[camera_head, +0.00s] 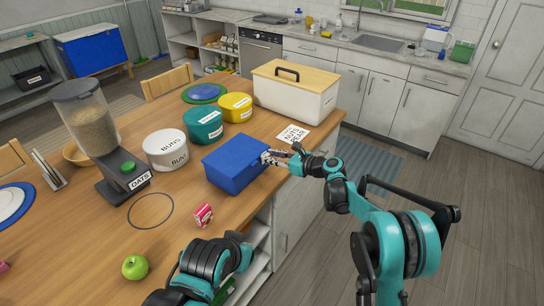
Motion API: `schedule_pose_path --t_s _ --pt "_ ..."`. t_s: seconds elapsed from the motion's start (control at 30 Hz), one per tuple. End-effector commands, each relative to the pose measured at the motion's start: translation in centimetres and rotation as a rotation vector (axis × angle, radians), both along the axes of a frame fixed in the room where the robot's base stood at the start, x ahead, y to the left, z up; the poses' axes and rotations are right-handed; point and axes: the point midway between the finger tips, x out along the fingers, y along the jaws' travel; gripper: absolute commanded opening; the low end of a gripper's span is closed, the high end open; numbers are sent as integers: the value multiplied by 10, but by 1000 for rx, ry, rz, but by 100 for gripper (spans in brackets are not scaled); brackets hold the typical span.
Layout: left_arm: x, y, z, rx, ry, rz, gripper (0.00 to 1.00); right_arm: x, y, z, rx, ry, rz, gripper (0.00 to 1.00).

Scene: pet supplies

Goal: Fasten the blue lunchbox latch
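The blue lunchbox (234,163) stands on the wooden table with its lid down. Its latch is not clear to see; the right end of the box is partly behind my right gripper. My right gripper (270,157) is at the right end of the lunchbox, its fingertips at or very near that side. Whether it touches the box or is shut is too small to tell. My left arm (207,267) comes in at the bottom near the table's front edge, apart from the lunchbox. Its fingers are not clear to see.
White (166,150), teal (203,125) and yellow (235,107) tubs stand behind the lunchbox. A white bin (292,98), a label card (293,136), a dispenser (92,125), a red-pink packet (203,215) and a green apple (135,267) share the table.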

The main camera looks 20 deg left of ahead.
Motion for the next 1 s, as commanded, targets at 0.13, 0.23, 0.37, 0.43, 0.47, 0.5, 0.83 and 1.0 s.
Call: schedule_pose_path --t_s 0.13,0.23,0.37,0.43,0.47,0.5,0.83,1.0 --pt "0 0 0 0 0 0 0 0 0 0 0 -1 0 47" --pt "0 0 0 0 0 0 0 0 0 0 0 -1 0 47" --pt "0 0 0 0 0 0 0 0 -1 0 0 -1 0 47" --pt "0 0 0 0 0 0 0 -1 -3 1 0 0 -1 47" --pt "0 0 0 0 0 0 0 -1 -5 2 0 0 -1 47" --pt "0 0 0 0 0 0 0 -3 -10 3 0 0 -2 47" --pt "0 0 0 0 0 0 0 -26 -72 21 -1 0 -3 47" --pt "0 0 0 0 0 0 0 -37 -96 28 0 0 -2 47"
